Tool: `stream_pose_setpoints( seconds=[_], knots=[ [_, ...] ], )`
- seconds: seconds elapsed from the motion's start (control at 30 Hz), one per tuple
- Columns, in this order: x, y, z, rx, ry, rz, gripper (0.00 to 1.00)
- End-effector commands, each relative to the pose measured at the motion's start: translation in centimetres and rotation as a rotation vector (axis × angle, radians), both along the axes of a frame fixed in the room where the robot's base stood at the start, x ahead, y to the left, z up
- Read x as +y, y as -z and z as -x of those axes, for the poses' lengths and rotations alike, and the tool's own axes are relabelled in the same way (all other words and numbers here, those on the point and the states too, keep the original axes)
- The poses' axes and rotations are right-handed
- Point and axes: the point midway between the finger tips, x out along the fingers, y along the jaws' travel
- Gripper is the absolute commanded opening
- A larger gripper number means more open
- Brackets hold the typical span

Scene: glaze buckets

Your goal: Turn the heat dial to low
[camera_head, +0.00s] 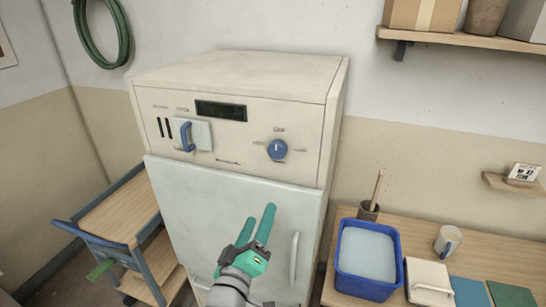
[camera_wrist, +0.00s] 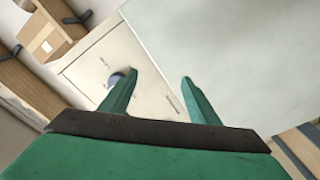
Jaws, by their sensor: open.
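The heat dial (camera_head: 277,150) is a round blue knob on the upper right of the cream front panel of a large box-shaped appliance (camera_head: 235,65). Its pale mark points about straight up, and the small labels around it are too blurred to read surely. My green gripper (camera_head: 259,214) is open and empty, in front of the pale door (camera_head: 190,195) and below the dial, apart from it. In the wrist view a blue patch of the dial (camera_wrist: 117,79) shows beside the left finger, which partly hides it.
A blue handle (camera_head: 186,137) on a pale plate and a dark display (camera_head: 221,111) share the panel. The door has a vertical handle (camera_head: 294,258). A table at right holds a blue bucket (camera_head: 345,278) and a mug (camera_head: 447,240). A wooden-shelved cart (camera_head: 120,210) stands at left.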

Motion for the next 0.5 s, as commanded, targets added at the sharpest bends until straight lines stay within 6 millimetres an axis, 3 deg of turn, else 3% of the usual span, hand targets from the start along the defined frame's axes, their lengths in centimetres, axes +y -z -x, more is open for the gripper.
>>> stream_pose_setpoints(
  seconds=[0.03,0.2,0.33,0.5],
  knots=[
    [0.4,-2.1,-0.4,-0.013,0.015,-0.007,0.56],
    [0.7,-7.3,-0.8,-0.015,0.078,-0.032,0.56],
    [0.8,-10.2,-0.6,-0.008,0.113,-0.059,0.56],
    [0.8,-12.2,-0.3,0.003,0.138,-0.083,0.56]
  ],
)
